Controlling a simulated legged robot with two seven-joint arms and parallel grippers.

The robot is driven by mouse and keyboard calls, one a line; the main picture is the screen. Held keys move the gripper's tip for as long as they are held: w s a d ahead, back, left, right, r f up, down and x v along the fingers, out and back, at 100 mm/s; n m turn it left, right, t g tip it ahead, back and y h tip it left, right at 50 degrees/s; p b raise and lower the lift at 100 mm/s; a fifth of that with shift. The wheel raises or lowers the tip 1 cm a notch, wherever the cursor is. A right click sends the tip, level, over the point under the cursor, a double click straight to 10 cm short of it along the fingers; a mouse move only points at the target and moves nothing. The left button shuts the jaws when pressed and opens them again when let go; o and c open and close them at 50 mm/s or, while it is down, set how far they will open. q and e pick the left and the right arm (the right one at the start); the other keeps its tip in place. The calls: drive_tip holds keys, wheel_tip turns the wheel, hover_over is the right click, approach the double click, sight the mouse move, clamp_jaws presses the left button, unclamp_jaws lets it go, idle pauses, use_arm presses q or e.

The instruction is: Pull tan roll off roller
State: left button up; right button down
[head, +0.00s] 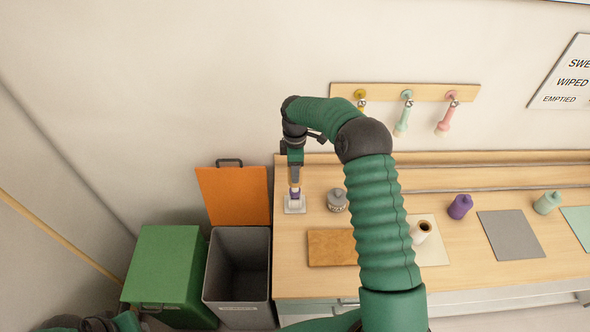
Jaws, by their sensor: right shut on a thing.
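My right gripper (295,182) points down at the left end of the wooden counter. It is shut on a small purple-topped piece (295,190), which looks like the roller's handle. The piece stands over a small white square base (294,206). A tan bit shows just under the purple; the gripper hides most of it, so I cannot tell whether it is the tan roll. A pale roll with a brown end (421,231) stands on a cream mat (433,254), right of my right arm. My left gripper is not in view; only parts of my left arm show at the bottom left.
A grey jar (337,201) and a brown mat (331,247) are near my arm. A grey bin (236,282) with its orange lid (234,196) raised and a green bin (163,265) stand left. A purple bottle (460,207) is further right. Handled tools hang on a rail (426,91).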

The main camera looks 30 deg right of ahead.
drive_tip(key=shift+r+p, duration=2)
drive_tip(key=shift+r, duration=0.95)
drive_tip(key=shift+r+p, duration=1)
drive_tip(key=shift+r, duration=0.35)
wheel_tip(320, 180, up, 4)
drive_tip(key=p, duration=0.3)
